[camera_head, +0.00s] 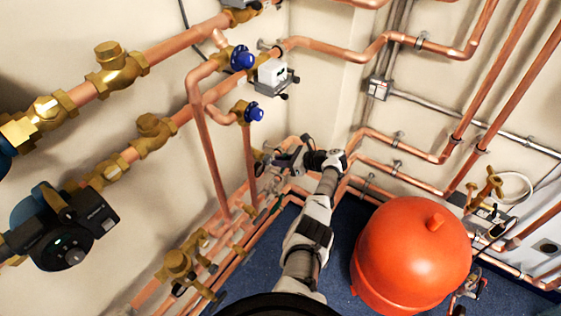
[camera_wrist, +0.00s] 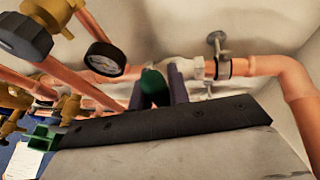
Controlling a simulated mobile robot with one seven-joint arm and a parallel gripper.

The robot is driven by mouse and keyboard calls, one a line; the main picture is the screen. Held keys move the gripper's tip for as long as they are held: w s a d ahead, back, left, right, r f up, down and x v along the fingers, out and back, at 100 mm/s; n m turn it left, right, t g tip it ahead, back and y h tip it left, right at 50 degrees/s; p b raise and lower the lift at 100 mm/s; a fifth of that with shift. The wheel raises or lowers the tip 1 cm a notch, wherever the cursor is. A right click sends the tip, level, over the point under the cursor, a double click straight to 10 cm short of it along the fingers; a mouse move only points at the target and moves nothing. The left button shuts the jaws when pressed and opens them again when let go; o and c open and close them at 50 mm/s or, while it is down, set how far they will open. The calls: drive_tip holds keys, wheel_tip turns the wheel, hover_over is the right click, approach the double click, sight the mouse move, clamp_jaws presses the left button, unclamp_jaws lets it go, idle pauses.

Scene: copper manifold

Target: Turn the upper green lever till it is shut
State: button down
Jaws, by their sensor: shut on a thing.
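The upper green lever (camera_wrist: 154,88) is in the wrist view, in front of a pale valve body (camera_wrist: 183,70) on a horizontal copper pipe. My gripper (camera_wrist: 157,86) is shut on this lever, with one finger on each side of it. The lever's lower part is hidden behind the dark bar of my gripper. In the head view my gripper (camera_head: 283,160) is at the pipes by the wall corner, and the lever cannot be made out there. A second green part (camera_wrist: 42,137) shows at the lower left of the wrist view.
A round gauge (camera_wrist: 104,58) and a dark knob (camera_wrist: 25,36) are close by on the left. A pipe clamp (camera_wrist: 220,65) holds the pipe on the right. A red tank (camera_head: 410,255) stands right of my arm, and blue floor (camera_head: 343,235) shows between them.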

drive_tip(key=shift+w+d+r, duration=0.1)
drive_tip(key=shift+w+r, duration=0.1)
drive_tip(key=shift+r, duration=0.05)
drive_tip(key=c, duration=1.6)
unclamp_jaws()
drive_tip(key=shift+c, duration=0.2)
drive_tip(key=o, duration=0.3)
drive_tip(key=shift+f, duration=0.2)
drive_tip(key=shift+d, duration=0.1)
drive_tip(key=v, duration=1.3)
drive_tip(key=shift+s+d+r, duration=0.2)
drive_tip(key=shift+d, duration=0.1)
